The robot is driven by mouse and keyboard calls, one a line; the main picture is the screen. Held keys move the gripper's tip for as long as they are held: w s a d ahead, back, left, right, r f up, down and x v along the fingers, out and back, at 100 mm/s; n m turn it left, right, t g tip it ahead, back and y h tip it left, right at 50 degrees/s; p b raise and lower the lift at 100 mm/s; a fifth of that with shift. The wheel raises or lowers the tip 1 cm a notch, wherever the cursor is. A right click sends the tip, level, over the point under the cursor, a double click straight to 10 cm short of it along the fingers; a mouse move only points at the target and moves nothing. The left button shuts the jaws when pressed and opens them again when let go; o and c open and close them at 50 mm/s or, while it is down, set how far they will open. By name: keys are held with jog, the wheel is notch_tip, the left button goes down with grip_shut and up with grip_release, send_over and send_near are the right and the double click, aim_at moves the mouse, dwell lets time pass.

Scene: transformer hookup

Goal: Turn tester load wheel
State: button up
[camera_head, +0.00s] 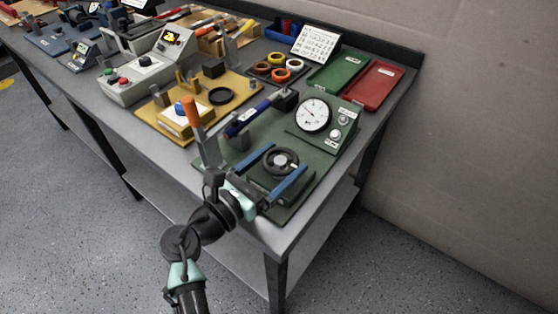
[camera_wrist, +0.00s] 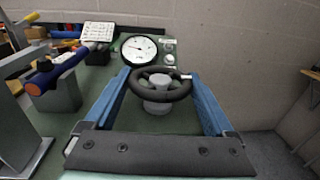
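The tester is a green base plate (camera_head: 246,168) at the front right corner of the bench, with a round white dial gauge (camera_head: 313,115) on a green panel. Its black load wheel (camera_head: 280,160) stands on a grey hub. In the wrist view the wheel (camera_wrist: 160,84) lies ahead, with a small light handle at its right rim. My gripper (camera_head: 278,172) has two blue fingers spread wide, one on each side of the wheel. In the wrist view the fingertips (camera_wrist: 158,78) reach the wheel's sides; whether they touch the rim cannot be told. The gauge also shows in the wrist view (camera_wrist: 139,49).
A yellow fixture (camera_head: 165,107) is further left. Green (camera_head: 338,73) and red (camera_head: 374,84) trays lie behind, near the wall. The bench's right edge is close to the tester.

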jog(key=shift+c, duration=1.4)
jog(key=m+g+h+b, duration=0.1)
jog(key=m+g+h, duration=0.2)
jog(key=shift+w+f+g+b, duration=0.1)
jog(key=shift+f+g+b, duration=0.05)
jog(key=shift+g+b, duration=0.25)
jog(key=shift+m+g+h+b, duration=0.35)
jog(key=shift+m+g+h, duration=0.5)
jog(key=shift+g, duration=0.25)
jog(key=o, duration=1.1)
jog(key=v, duration=1.3)
jog(key=shift+b, duration=0.3)
